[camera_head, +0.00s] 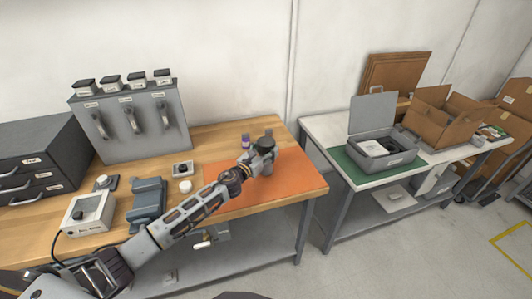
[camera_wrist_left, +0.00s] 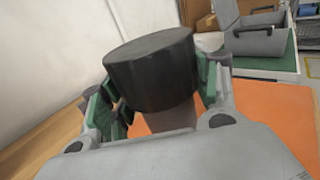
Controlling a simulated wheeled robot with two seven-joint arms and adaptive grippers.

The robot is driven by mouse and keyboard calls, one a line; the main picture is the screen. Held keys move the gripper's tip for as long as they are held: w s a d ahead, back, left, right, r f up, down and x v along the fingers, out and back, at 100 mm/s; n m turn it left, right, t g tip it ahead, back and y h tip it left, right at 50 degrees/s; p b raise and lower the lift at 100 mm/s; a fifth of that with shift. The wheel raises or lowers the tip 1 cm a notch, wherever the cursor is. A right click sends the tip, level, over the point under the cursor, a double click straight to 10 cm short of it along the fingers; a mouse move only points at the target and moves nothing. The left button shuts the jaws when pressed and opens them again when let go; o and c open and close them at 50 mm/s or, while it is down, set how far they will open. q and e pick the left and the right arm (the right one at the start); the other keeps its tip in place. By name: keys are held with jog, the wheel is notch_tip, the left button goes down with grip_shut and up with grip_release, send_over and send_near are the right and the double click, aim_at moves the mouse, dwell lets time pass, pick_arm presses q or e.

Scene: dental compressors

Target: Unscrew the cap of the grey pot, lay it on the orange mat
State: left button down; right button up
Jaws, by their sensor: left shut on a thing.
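The black cap (camera_wrist_left: 152,70) is between the green-padded fingers of my left gripper (camera_wrist_left: 160,95), which is shut on it. Below the cap a grey-brown body, the pot (camera_wrist_left: 172,118), shows in the wrist view, mostly hidden. I cannot tell whether the cap is still seated on it. In the head view my left gripper (camera_head: 264,150) is over the back of the orange mat (camera_head: 295,178), and the dark cap shows at its tip. The mat also shows in the left wrist view (camera_wrist_left: 270,115). My right gripper is not in view.
A small purple bottle (camera_head: 245,141) stands just left of my gripper. A white round lid (camera_head: 185,187), a small dish (camera_head: 182,169) and a blue-grey fixture (camera_head: 148,203) are further left. The front and right of the mat are clear.

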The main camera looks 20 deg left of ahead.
pick_arm(q)
jog(key=shift+f, duration=0.3)
jog(key=c, duration=0.7)
grip_release()
jog(key=shift+o, duration=1.5)
jog(key=shift+r, duration=0.15)
